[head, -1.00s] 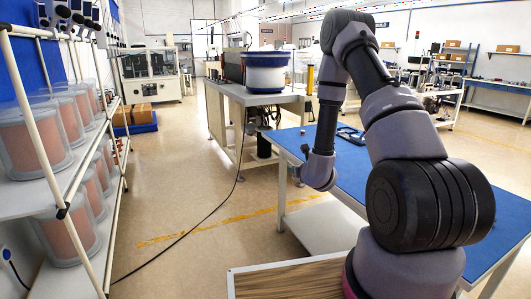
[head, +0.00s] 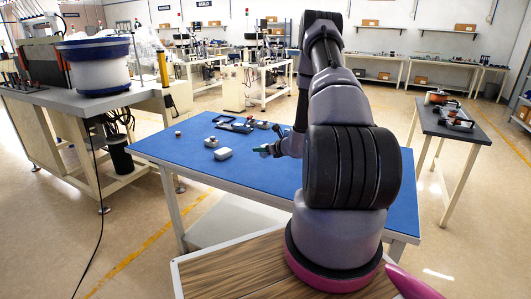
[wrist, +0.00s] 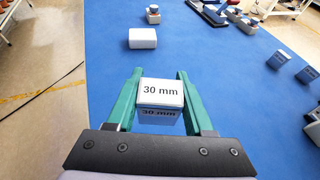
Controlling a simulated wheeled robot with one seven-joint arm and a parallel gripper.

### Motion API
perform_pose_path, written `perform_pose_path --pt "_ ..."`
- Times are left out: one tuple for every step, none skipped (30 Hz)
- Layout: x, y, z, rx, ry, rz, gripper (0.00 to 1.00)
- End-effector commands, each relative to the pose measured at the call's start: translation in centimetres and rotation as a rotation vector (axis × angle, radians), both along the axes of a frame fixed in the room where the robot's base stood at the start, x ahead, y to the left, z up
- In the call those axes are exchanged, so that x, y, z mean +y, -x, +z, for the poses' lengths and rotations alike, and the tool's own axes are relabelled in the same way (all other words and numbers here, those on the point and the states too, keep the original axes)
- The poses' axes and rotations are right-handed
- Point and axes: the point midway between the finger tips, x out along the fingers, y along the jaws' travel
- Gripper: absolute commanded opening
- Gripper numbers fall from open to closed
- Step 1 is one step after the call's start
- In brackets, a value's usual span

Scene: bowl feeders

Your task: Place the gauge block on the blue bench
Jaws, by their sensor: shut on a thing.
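The gauge block (wrist: 160,92) is a white block marked "30 mm" on its top and near face. My gripper (wrist: 160,84) has its two green fingers on either side of it and is shut on it. Both are over the blue bench (wrist: 232,95); I cannot tell how high the block is above the surface. In the head view, my gripper (head: 272,148) is over the far middle of the blue bench (head: 255,180), partly hidden by my arm, and the block cannot be made out there.
A white box (wrist: 142,38) stands ahead on the bench, with a small part (wrist: 153,14) beyond it. Grey blocks (wrist: 278,60) stand to the right. A dark tray (head: 235,124) lies at the bench's back.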

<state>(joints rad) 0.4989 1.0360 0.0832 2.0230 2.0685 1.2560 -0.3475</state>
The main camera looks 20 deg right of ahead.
Motion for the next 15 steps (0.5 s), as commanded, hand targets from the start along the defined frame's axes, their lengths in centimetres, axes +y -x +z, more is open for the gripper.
perform_pose_path --pt "-0.3 0.1 -1.0 0.002 -0.003 0.002 0.0" --pt "-0.3 0.1 -1.6 0.003 -0.004 0.003 0.0" --pt "-0.3 0.1 -2.4 0.003 -0.004 0.004 0.0" --pt "-0.2 0.1 -3.0 0.002 -0.005 0.004 0.0" --pt "-0.2 0.1 -3.5 0.002 -0.004 0.005 0.0" --pt "-0.2 0.1 -4.1 0.002 -0.004 0.005 0.0" --pt "-0.2 0.1 -4.6 0.002 -0.004 0.005 0.0" --pt "-0.2 0.1 -4.9 0.002 -0.003 0.004 0.0" --pt "-0.2 0.0 -5.2 0.001 -0.003 0.004 0.0" --pt "-0.2 0.0 -5.4 0.001 -0.002 0.005 0.0" --pt "-0.2 0.0 -5.5 0.001 -0.002 0.005 0.0" --pt "-0.2 0.0 -5.8 0.001 -0.002 0.005 0.0" --pt "-0.2 0.0 -6.0 0.001 -0.002 0.005 0.0" --pt "-0.2 0.1 -6.3 0.001 -0.002 0.005 0.0" --pt "-0.2 0.1 -6.9 0.002 -0.002 0.004 0.0"
